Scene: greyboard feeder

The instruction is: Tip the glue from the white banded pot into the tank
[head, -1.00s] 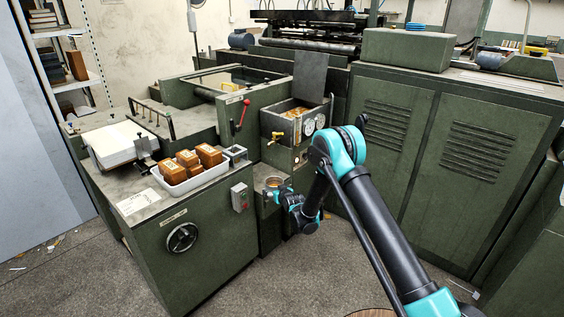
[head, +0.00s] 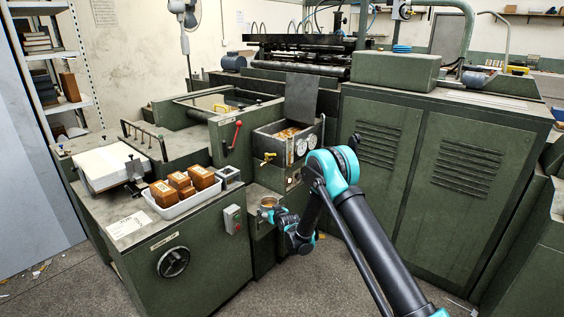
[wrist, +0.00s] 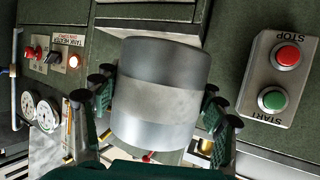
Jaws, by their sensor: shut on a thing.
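The pot (wrist: 155,98), grey with a pale band round its middle, fills the centre of the wrist view. My gripper (wrist: 158,88) is shut on it, with fingers on both sides. In the head view the pot (head: 267,203) looks upright, with amber colour in its mouth, and my gripper (head: 285,215) is at its right. I cannot tell whether the pot touches the ledge beneath. The tank (head: 267,143) is a grey open box with amber contents, above and behind the pot. Its plate-like lid (head: 301,97) stands raised. The pot is below the tank's rim and apart from it.
A brass tap (head: 267,158) and round gauges (head: 301,147) are on the tank's front. A start/stop box (head: 232,218) is left of the pot. A white tray (head: 184,208) of brown blocks sits on the left bench. Green cabinets (head: 400,180) stand at the right.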

